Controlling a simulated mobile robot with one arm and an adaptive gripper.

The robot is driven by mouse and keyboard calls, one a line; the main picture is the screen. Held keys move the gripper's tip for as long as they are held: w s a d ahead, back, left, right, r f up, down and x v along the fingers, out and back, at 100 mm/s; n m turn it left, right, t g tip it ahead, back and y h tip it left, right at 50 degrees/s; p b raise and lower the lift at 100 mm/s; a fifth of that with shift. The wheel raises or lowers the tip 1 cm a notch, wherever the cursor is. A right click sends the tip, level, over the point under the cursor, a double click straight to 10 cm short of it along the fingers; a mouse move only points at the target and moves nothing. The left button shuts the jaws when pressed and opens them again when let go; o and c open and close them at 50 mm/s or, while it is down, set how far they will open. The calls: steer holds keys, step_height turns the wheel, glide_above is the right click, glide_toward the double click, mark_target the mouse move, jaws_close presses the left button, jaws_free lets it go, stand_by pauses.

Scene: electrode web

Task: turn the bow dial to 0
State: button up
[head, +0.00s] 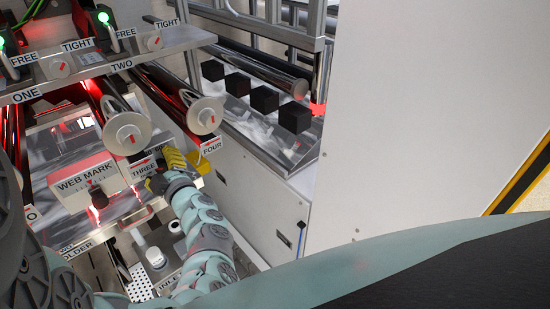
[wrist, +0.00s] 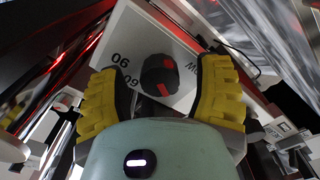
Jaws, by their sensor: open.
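The bow dial (wrist: 157,76) is a dark round knob with red marks on a pale plate (wrist: 128,42) in the wrist view. The numbers 90 and 60 show to its left, and lettering ending in W, partly cut off, to its right. I see no 0. My gripper (wrist: 160,70) is open, with one yellow finger on each side of the knob; contact cannot be told. In the head view my gripper (head: 170,165) is at the panel beside the THREE label and hides the dial.
Two rollers with pale end discs (head: 127,133) and (head: 205,115) stand close above my gripper. The WEB MARK box (head: 85,178) is to its left. Several black blocks (head: 265,98) lie on a metal tray behind. A white cabinet wall (head: 420,110) fills the right.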

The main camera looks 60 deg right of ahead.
steer(key=v, duration=1.2)
stand_by(0.4)
